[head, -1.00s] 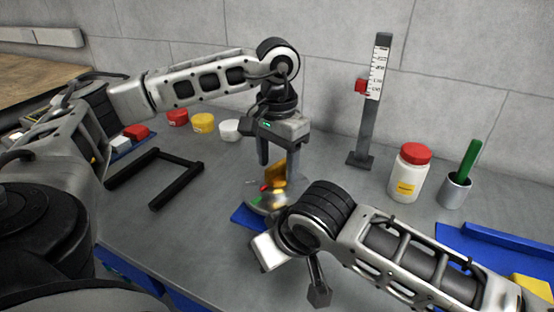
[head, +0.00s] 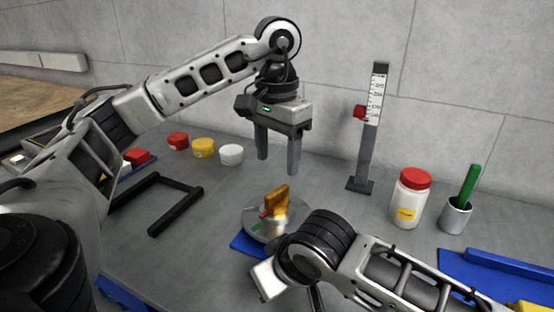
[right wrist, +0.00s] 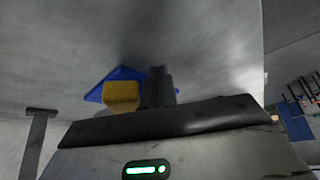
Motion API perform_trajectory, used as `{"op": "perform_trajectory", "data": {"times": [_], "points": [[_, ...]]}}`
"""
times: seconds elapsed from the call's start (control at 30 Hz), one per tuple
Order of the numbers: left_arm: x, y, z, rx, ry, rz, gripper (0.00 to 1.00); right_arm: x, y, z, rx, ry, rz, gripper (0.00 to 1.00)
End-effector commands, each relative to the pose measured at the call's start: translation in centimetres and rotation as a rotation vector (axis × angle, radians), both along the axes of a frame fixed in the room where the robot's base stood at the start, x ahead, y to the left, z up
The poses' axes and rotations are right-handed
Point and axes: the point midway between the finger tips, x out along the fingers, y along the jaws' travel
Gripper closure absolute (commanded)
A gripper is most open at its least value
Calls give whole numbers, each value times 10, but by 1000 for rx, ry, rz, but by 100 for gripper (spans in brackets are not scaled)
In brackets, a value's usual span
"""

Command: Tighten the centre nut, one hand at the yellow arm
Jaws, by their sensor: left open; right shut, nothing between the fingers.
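The hub disc (head: 262,232) is a shiny metal plate on a blue base (head: 243,245) in the head view, partly hidden by my right wrist. The yellow arm (head: 277,199) stands up on it, with small red and green marks beside it. I cannot make out the centre nut. My left gripper (head: 278,164) is open and empty, pointing down above the yellow arm and apart from it. My right gripper (right wrist: 160,88) is shut and empty in the right wrist view. In the head view its fingers are mostly cut off or hidden, in front of the hub.
A black frame (head: 178,213) lies left of the hub. Red, yellow and white lids (head: 231,155) stand behind. A scale post (head: 366,150), red-capped jar (head: 408,200) and metal cup (head: 456,216) stand to the right. A yellow block (right wrist: 122,97) shows in the right wrist view.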

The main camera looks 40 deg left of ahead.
Motion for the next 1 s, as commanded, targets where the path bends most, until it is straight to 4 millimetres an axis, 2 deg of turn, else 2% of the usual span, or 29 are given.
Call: {"op": "perform_trajectory", "data": {"times": [0.33,1.0], "points": [[0,0,5,-1,0,0,42,-1,0,5,0,0,0,100],[0,0,59,0,0,0,42,-8,5,57,0,1,0,100]]}}
